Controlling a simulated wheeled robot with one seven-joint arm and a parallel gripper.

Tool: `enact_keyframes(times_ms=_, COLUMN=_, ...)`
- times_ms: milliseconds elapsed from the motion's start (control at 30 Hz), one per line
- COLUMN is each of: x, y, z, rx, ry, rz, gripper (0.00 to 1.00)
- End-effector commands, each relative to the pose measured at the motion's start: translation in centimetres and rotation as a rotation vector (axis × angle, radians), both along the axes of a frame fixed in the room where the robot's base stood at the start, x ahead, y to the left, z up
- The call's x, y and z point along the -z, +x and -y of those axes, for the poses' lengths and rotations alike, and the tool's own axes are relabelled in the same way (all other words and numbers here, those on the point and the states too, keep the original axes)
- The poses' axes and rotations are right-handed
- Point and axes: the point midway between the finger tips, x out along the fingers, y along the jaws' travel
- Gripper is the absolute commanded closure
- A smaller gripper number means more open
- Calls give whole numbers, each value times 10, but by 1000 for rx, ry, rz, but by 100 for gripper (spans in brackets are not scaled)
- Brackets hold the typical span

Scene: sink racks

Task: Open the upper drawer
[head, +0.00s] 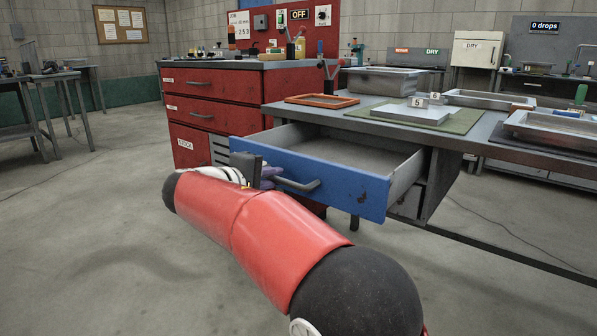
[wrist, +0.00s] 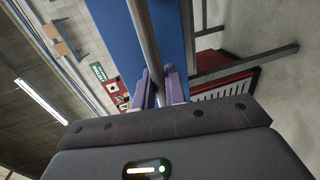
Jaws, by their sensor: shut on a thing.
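The upper drawer (head: 316,172) has a blue front and grey inside walls. In the head view it stands pulled out from under the grey worktop and looks empty. Its grey bar handle (head: 298,186) runs across the blue front. My gripper (head: 268,174) is at the left end of this handle, partly hidden behind my red arm. In the wrist view the purple fingers (wrist: 159,88) are shut on the handle (wrist: 146,50), with the blue drawer front (wrist: 172,35) just beyond.
A lower grey drawer (head: 405,201) sits under the worktop (head: 480,133). A red cabinet (head: 215,112) stands to the left. Trays and an orange frame (head: 322,100) rest on the worktop. The floor in front is clear.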

Motion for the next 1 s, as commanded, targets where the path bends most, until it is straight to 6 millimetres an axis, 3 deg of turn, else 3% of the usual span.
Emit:
enact_keyframes(times_ms=233, x=1, y=-25, z=-17, rx=3, ry=-1, rz=0, gripper=100)
enact_keyframes(times_ms=700, x=1, y=-30, z=-20, rx=5, ry=0, rz=-1, gripper=100)
enact_keyframes(times_ms=733, x=1, y=-30, z=-20, rx=5, ry=0, rz=-1, gripper=84)
enact_keyframes(times_ms=833, x=1, y=-30, z=-20, rx=4, ry=-1, rz=0, gripper=71)
enact_keyframes(times_ms=1000, x=0, y=-30, z=-20, rx=3, ry=-1, rz=0, gripper=70)
